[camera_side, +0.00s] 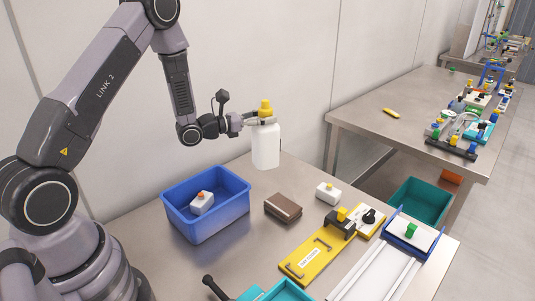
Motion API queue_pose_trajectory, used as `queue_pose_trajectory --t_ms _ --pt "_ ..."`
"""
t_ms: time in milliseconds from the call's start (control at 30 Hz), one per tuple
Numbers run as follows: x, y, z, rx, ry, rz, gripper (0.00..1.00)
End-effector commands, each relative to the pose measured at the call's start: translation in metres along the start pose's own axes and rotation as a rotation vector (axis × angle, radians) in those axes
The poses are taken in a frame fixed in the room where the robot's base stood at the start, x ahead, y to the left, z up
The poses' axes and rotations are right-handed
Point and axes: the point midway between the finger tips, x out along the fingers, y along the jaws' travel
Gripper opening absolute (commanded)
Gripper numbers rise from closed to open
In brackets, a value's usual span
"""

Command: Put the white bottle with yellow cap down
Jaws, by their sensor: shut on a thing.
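The white bottle with yellow cap (266,146) hangs upright in the side view, near the back edge of the metal table. My gripper (262,119) is shut on it at the neck, just below the yellow cap. The bottle's bottom looks to be above the tabletop, but the exact gap cannot be told from this one view. The far finger is partly hidden by the bottle.
A blue bin (207,229) holds a white object with an orange top. Bare metal tabletop (297,174) lies behind the block.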

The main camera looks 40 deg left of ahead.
Motion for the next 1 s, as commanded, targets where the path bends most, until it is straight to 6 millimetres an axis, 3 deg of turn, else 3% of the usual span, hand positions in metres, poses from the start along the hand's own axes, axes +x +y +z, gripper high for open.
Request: queue_pose_trajectory --t_ms 133,400,500,700,867,1000 --pt "0.022 0.005 -0.008 0.002 -0.005 -0.008 0.0" --pt "0.083 0.035 -0.038 0.003 -0.006 -0.007 0.0" --pt "0.097 0.042 -0.061 0.001 -0.003 -0.006 0.0" --pt "0.116 0.052 -0.086 0.001 -0.004 -0.006 0.0" --pt "0.124 0.056 -0.096 0.001 -0.004 -0.006 0.0" --pt "0.125 0.056 -0.116 0.0 -0.002 -0.005 0.0"
